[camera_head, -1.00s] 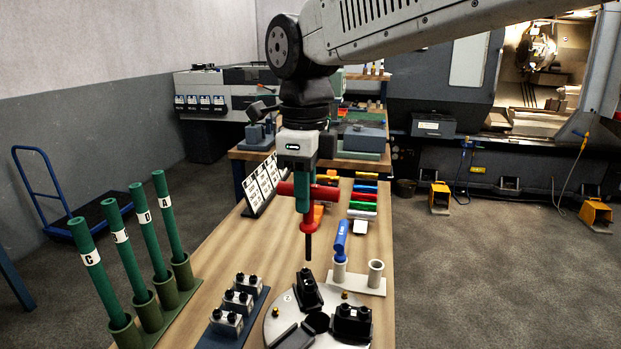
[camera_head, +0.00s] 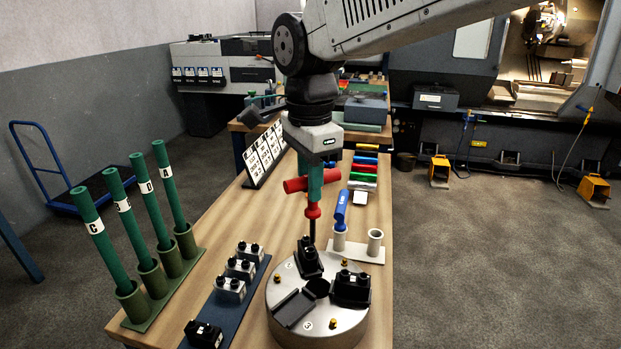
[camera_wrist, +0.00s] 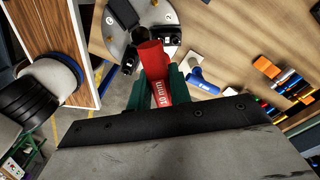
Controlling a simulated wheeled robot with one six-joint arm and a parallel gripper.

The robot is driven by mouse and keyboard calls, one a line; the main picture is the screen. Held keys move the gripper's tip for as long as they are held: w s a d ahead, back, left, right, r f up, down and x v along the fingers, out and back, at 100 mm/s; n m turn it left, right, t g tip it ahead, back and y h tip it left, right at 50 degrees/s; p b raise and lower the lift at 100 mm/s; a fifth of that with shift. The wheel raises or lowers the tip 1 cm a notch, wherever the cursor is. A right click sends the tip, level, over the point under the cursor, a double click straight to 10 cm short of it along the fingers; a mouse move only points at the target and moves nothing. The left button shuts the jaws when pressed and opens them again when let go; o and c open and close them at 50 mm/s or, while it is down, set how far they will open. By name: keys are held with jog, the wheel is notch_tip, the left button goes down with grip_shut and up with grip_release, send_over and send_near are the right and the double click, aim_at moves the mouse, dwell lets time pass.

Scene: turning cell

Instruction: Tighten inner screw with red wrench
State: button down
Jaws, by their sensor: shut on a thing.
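My gripper (camera_head: 316,183) has green fingers shut on the red T-handled wrench (camera_head: 313,212). The wrench hangs upright with its black shaft pointing down. In the wrist view the red wrench (camera_wrist: 153,60) stretches from between the green fingers toward the chuck. The round chuck (camera_head: 318,334) stands below on the bench. Its rear black jaw (camera_head: 307,262) is close under the shaft tip. I cannot tell whether the tip touches a screw there. A second black jaw (camera_head: 350,289) is on the right, and a flat dark slide (camera_head: 294,308) is at front left.
A blue wrench (camera_head: 341,212) stands in a pale two-tube holder (camera_head: 375,241) just right of the shaft; the other tube is empty. Grey blocks on a blue rack (camera_head: 240,268) and several green rods in a green stand (camera_head: 150,300) are left. Coloured tools (camera_head: 363,170) lie behind.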

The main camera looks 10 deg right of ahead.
jog(key=n, duration=0.4)
jog(key=shift+n, duration=0.4)
jog(key=n, duration=0.5)
jog(key=shift+n, duration=0.4)
jog(key=shift+f+n, duration=0.1)
jog(key=shift+n, duration=0.3)
jog(key=shift+f, duration=0.55)
jog(key=shift+s, duration=0.25)
jog(key=shift+f, duration=0.65)
dwell(0.4)
jog(key=shift+m, duration=1.4)
